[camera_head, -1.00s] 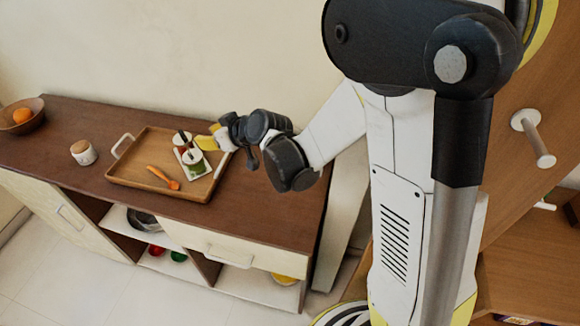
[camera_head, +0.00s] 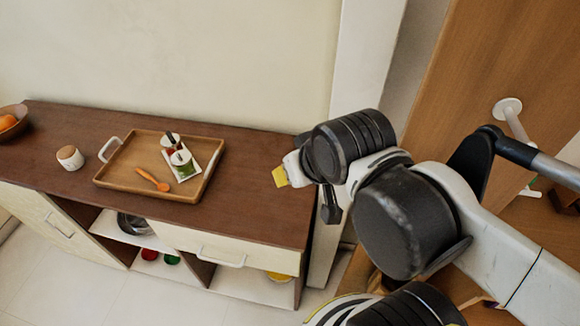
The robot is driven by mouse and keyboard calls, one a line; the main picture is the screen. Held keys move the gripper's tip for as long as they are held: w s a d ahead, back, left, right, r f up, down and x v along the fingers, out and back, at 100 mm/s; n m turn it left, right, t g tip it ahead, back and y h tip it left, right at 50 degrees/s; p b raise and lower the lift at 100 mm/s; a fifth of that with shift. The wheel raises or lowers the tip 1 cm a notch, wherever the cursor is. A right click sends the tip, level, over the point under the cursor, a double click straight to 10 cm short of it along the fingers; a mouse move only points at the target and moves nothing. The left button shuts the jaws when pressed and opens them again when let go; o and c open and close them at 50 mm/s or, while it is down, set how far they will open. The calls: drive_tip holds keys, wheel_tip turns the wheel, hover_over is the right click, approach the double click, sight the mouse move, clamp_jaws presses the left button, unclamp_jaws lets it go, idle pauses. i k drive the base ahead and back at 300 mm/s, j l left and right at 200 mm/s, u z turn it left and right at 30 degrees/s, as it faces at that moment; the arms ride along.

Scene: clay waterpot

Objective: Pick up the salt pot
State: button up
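Two small pots stand on a white holder with a green patch in a wooden tray (camera_head: 130,182). The front pot (camera_head: 181,159) is white with a dark upright piece by it. The rear pot (camera_head: 170,138) is partly hidden. A white jar with a wooden lid (camera_head: 70,158) stands on the counter left of the tray. I cannot tell which of these is the salt pot. My gripper (camera_head: 280,176) is right of the tray, apart from all pots. One yellow fingertip shows; the rest is hidden behind my wrist, and I see nothing held.
An orange spoon (camera_head: 152,179) lies in the tray, which has raised rims and white handles. A bowl with an orange (camera_head: 7,122) is at the counter's left end. The brown counter (camera_head: 245,205) is bare right of the tray. A wall stands behind.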

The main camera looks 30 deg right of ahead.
sight(69, 157)
drive_tip(key=i+j+z, duration=0.15)
drive_tip(key=j, duration=0.45)
drive_tip(key=i+j+z, duration=0.2)
drive_tip(key=j, duration=0.4)
drive_tip(key=j+z, duration=0.15)
drive_tip(key=j, duration=0.5)
